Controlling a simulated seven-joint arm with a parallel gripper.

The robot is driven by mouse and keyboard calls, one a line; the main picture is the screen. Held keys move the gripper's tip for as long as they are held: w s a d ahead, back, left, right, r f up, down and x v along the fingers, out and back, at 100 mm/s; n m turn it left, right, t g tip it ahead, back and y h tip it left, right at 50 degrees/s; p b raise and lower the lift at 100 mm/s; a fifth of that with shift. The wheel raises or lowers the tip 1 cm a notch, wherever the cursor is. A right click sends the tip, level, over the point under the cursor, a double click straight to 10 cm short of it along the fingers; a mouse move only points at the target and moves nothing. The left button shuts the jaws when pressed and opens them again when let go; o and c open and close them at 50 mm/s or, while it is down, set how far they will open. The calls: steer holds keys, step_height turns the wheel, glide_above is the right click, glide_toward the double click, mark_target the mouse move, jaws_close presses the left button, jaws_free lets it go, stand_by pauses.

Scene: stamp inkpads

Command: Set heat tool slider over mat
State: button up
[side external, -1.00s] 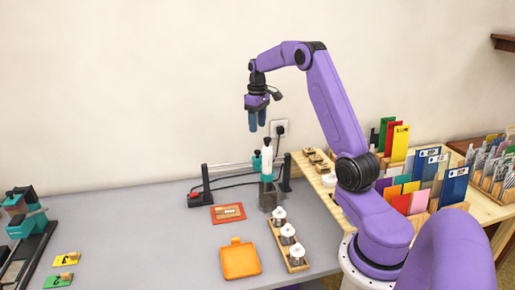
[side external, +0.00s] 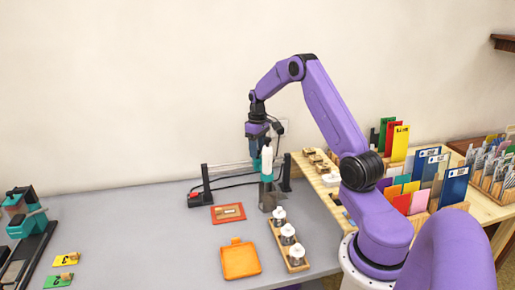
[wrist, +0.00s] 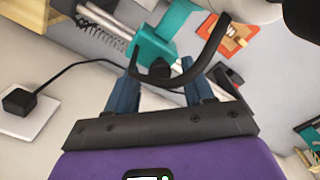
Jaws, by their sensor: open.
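The heat tool (side external: 266,159), with a white body, hangs on a teal slider (side external: 256,164) near the right end of a metal rail. A grey nozzle or cup shows below it. The red mat (side external: 229,219) lies on the grey table, left of and in front of the slider, with a small tan piece on it. My gripper (side external: 257,153) is open, pointing down at the slider from above. In the wrist view, a black curved handle (wrist: 187,77) of the teal slider (wrist: 153,46) lies between or just beyond my fingers; I cannot tell whether they touch it.
The rail (side external: 230,164) stands on black posts, with a red switch (side external: 194,199) at its left. An orange pouch-like pad (side external: 240,259) and a wooden tray of white-topped jars (side external: 288,237) lie in front. A wooden table with card racks (side external: 420,185) is at right.

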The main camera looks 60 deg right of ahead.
jaws_close()
steer(key=w+a, duration=1.1)
steer(key=shift+r, duration=0.1)
steer(key=shift+a, duration=0.1)
jaws_free()
steer(key=shift+w, duration=0.1)
step_height(320, 180, up, 17)
steer(key=shift+r, duration=0.2)
